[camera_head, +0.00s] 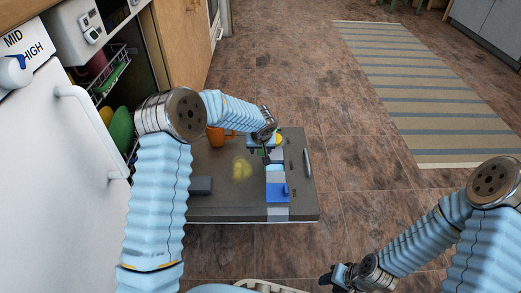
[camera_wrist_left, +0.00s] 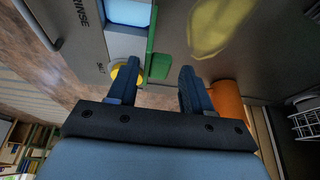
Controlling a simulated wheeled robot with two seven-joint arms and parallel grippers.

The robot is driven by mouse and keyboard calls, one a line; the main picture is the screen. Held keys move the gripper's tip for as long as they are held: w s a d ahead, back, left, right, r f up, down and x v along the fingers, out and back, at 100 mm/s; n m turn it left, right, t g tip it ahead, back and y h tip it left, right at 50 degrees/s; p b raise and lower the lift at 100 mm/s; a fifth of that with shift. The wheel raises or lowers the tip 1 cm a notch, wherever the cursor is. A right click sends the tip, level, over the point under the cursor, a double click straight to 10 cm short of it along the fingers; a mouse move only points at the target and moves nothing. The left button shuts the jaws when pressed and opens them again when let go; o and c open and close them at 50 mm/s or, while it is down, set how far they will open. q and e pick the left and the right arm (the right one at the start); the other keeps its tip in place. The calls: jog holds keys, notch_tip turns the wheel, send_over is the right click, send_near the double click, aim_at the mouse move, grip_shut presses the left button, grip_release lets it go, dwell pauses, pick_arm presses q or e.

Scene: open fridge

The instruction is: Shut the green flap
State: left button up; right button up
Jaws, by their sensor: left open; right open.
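The green flap (camera_wrist_left: 152,45) shows in the left wrist view as a narrow upright strip with a wider green piece at its lower end. It stands beside a pale blue compartment of the dispenser on the lowered dishwasher door (camera_head: 225,205). My left gripper (camera_head: 265,143) is over the dispenser in the head view. In the left wrist view its fingers (camera_wrist_left: 158,72) are apart, with the flap's lower end between and beyond them. I cannot tell whether they touch it. In the head view the arm mostly hides the flap. My right gripper (camera_head: 337,277) is open, low and far from the door.
A blue flap (camera_head: 277,192) and a yellow knob (camera_head: 279,139) are on the dispenser. An orange mug (camera_head: 217,135) is on the door near the left forearm. The dish rack (camera_head: 107,82) holds dishes at the left. Open floor lies right of the door.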

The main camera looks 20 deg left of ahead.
pick_arm(q)
grip_shut()
dwell(0.3)
